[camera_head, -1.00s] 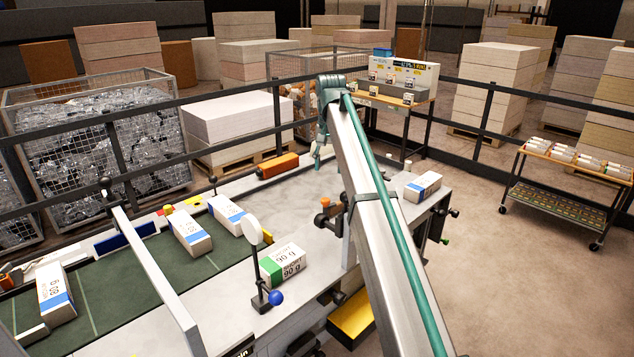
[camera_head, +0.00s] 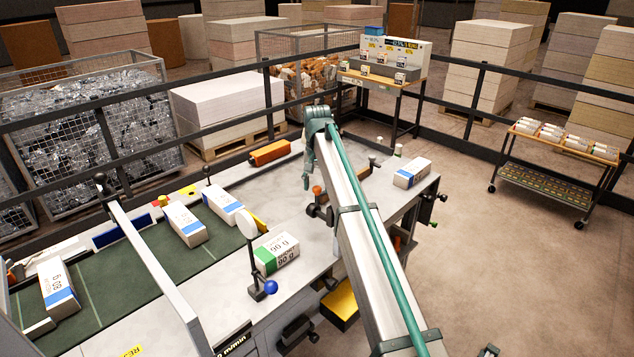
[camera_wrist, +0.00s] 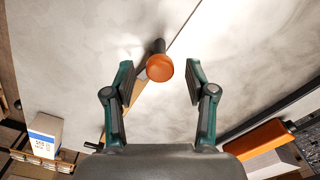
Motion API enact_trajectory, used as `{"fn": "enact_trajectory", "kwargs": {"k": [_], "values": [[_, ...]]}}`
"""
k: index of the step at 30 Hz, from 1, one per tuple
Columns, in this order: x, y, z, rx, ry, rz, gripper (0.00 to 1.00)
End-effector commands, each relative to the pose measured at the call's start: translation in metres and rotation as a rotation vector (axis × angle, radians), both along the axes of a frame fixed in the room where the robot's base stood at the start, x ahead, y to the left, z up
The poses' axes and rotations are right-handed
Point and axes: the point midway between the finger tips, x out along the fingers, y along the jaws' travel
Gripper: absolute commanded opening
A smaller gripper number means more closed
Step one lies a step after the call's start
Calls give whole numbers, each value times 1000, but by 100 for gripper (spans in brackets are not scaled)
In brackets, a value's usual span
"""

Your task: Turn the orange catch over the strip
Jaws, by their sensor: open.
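The orange catch shows in the wrist view as a round orange knob (camera_wrist: 159,68) on a short dark stem, over the pale grey table top. My gripper (camera_wrist: 159,77) is open, with one finger on each side of the knob and a gap on both sides. A thin tan strip (camera_wrist: 137,91) lies near the left finger, partly hidden by it. In the head view an orange knob (camera_head: 317,190) stands beside my gripper (camera_head: 306,184), partly hidden by my arm. The strip cannot be made out there.
An orange box-shaped part (camera_head: 270,152) lies at the table's back edge; it also shows in the wrist view (camera_wrist: 254,139). A white ream (camera_head: 411,173) stands on the table to the right. A green-ended ream (camera_head: 277,254) and a round mirror-like disc (camera_head: 248,227) stand nearer.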

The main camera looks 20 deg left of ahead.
Motion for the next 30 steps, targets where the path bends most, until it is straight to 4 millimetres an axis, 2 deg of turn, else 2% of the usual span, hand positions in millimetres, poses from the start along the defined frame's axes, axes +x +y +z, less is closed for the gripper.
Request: {"fn": "enact_trajectory", "kwargs": {"k": [7, 17, 22, 30], "values": [[0, 0, -1, 0, 0, 0, 56], [0, 0, -1, 0, 0, 0, 1], [0, 0, -2, 0, 0, 27, 0], [0, 0, -2, 0, 1, 199, 0]]}}
